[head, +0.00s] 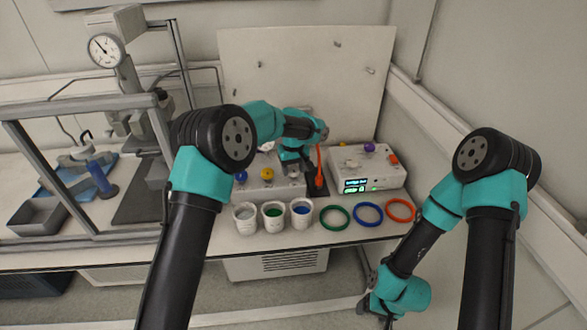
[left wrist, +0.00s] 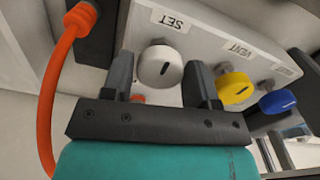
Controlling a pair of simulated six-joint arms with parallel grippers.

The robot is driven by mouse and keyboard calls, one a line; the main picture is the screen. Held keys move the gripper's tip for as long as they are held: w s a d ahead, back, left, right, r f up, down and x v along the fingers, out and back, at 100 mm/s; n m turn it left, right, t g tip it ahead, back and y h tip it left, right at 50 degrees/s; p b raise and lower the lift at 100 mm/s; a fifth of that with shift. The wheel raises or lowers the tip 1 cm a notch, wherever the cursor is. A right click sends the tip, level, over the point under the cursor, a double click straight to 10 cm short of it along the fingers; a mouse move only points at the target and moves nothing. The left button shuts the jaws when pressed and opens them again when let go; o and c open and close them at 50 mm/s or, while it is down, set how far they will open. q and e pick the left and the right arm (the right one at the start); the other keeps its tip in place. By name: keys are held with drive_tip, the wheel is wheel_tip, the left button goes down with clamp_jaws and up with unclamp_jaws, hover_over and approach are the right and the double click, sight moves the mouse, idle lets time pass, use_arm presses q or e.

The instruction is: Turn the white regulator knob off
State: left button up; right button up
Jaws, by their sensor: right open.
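The white regulator knob (left wrist: 160,66) is on a pale panel below a label reading SET, upside down in the left wrist view. A short dark slanted line marks its face. My left gripper (left wrist: 158,82) is open, with one finger on each side of the white knob; I cannot tell whether either finger touches it. In the head view my left gripper (head: 293,172) is at the control box (head: 285,190), and the white knob is hidden there. My right gripper (head: 372,306) is open and empty, low in front of the bench.
A yellow knob (left wrist: 233,88) labelled VENT and a blue knob (left wrist: 277,102) sit beside the right finger. An orange cable (left wrist: 50,95) runs on the left. Three cups stand in front of the box, with green, blue and orange rings (head: 400,210) to the right.

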sight(294, 169)
use_arm(q)
drive_tip(key=o, duration=0.3)
wheel_tip(294, 169, up, 18)
drive_tip(key=shift+f, duration=0.25)
idle(0.5)
